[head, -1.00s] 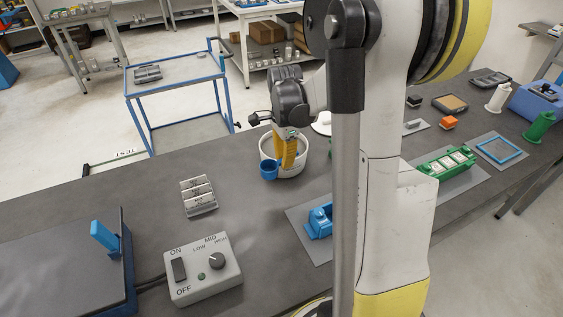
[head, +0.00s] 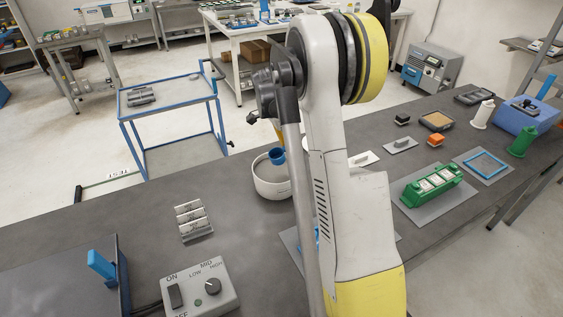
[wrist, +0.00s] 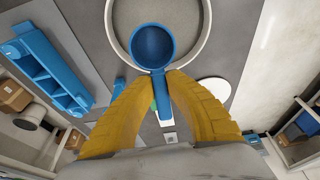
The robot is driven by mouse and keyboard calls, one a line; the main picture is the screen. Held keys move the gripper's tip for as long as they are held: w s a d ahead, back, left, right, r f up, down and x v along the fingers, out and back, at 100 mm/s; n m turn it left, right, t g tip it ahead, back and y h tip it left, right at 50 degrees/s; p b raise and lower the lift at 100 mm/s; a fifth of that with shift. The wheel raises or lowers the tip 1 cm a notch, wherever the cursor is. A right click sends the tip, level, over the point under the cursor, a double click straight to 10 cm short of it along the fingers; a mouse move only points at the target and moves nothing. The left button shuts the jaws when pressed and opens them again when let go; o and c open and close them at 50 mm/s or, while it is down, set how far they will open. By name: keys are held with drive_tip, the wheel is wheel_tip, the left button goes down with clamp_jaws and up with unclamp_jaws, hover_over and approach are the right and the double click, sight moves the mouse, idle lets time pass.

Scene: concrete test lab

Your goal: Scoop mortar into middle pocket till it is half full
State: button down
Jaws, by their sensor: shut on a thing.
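My gripper (wrist: 160,76) has yellow fingers shut on the handle of a blue scoop (wrist: 152,48). The scoop's cup faces the wrist camera and looks empty inside. The white bowl (wrist: 207,30) lies beyond the cup in the wrist view, with a grey inside.
A green mould (head: 420,196) with filled pockets stands right of my arm. A grey three-part mould (head: 191,220) and a control box (head: 201,290) are at the left. A white disc (wrist: 213,91) lies near the bowl. The table between grey mould and bowl is clear.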

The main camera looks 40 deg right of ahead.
drive_tip(key=f+b, duration=0.2)
drive_tip(key=f+h+b, duration=0.1)
drive_tip(key=f+b, duration=0.1)
drive_tip(key=f, duration=0.1)
drive_tip(key=w+f+h+b, duration=0.1)
drive_tip(key=f+b, duration=0.1)
drive_tip(key=f, duration=0.1)
drive_tip(key=shift+g, duration=0.4)
drive_tip(key=shift+w+a, duration=0.25)
drive_tip(key=shift+a, duration=0.7)
drive_tip(key=shift+w+a, duration=0.25)
drive_tip(key=shift+a, duration=0.65)
drive_tip(key=shift+s+d+r+y+p, duration=0.1)
drive_tip(key=shift+d+r+y+p, duration=0.2)
drive_tip(key=shift+r+p, duration=0.25)
drive_tip(key=shift+s+d+r+t+y+p, duration=0.1)
drive_tip(key=shift+d+r+t+y+p, duration=0.05)
drive_tip(key=shift+d+t+y+p, duration=0.2)
drive_tip(key=shift+s+d+r+t+y+p, duration=0.15)
drive_tip(key=shift+d+r+y+p, duration=0.15)
drive_tip(key=shift+r+y+p, duration=0.75)
drive_tip(key=shift+w+d+r+t+y+p, duration=0.1)
drive_tip(key=shift+d+r+y+p, duration=0.2)
drive_tip(key=shift+r+y+p, duration=0.7)
drive_tip(key=shift+r+h, duration=0.3)
drive_tip(key=shift+h, duration=0.1)
